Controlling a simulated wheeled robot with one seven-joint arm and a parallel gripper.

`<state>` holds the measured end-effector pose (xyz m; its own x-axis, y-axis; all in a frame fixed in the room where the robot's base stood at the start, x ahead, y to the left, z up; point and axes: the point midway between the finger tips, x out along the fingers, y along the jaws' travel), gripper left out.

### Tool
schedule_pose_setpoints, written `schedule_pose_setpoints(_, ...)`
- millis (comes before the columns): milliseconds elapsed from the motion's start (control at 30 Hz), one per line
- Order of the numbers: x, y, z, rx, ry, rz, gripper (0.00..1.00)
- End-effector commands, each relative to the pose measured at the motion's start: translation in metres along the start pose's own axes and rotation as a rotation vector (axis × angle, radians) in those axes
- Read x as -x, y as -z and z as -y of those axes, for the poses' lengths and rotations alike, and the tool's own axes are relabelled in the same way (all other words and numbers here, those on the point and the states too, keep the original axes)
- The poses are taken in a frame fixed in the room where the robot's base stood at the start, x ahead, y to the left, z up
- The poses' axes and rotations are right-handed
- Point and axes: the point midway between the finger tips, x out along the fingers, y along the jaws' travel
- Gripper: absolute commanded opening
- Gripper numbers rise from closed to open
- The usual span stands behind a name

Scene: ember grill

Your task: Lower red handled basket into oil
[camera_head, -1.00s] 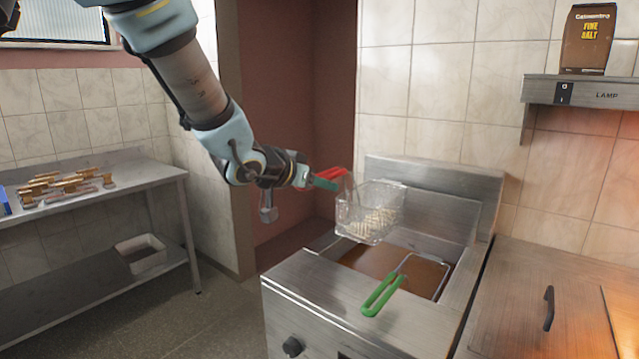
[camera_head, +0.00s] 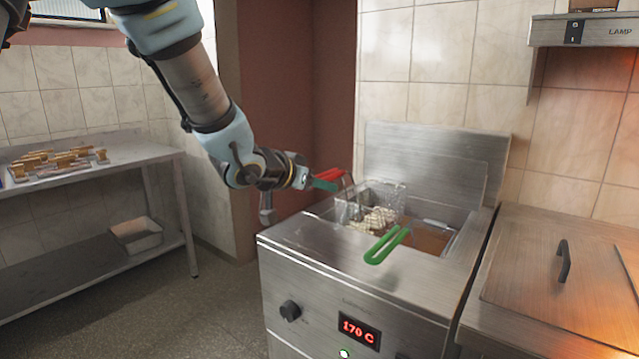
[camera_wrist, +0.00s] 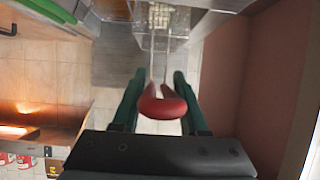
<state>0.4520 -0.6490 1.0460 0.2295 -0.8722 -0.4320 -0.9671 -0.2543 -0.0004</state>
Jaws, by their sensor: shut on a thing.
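My gripper (camera_head: 326,182) is shut on the red handle (camera_head: 331,175) of a wire basket (camera_head: 371,207), left of the fryer's middle. The red handle (camera_wrist: 162,104) also shows between the green fingers in the wrist view. The basket holds pale fries (camera_head: 374,220). It sits low over the left side of the fryer well, its upper part above the rim. Whether its bottom is in the oil is hidden. Brown oil (camera_head: 430,240) shows at the right of the well. A second basket's green handle (camera_head: 387,245) rests over the fryer's front edge.
The steel fryer (camera_head: 330,285) reads 170 C on its display. A steel counter with a black-handled lid (camera_head: 562,262) stands at right. A side table (camera_head: 100,176) with wooden-handled items is at left. A lamp shelf (camera_head: 590,31) hangs upper right.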

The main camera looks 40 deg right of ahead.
Motion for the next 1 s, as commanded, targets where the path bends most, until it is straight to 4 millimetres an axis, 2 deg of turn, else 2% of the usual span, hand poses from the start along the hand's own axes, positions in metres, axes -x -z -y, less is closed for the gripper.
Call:
schedule_pose_setpoints(100,-0.009,-0.017,0.0,0.001,0.0,-0.003,0.0)
schedule_pose_setpoints(600,-0.034,-0.069,0.0,-0.001,-0.001,-0.004,0.0)
schedule_pose_setpoints(767,-0.037,-0.076,0.0,0.0,-0.001,-0.004,0.0)
schedule_pose_setpoints(1000,-0.037,-0.076,0.0,0.0,-0.001,-0.004,0.0)
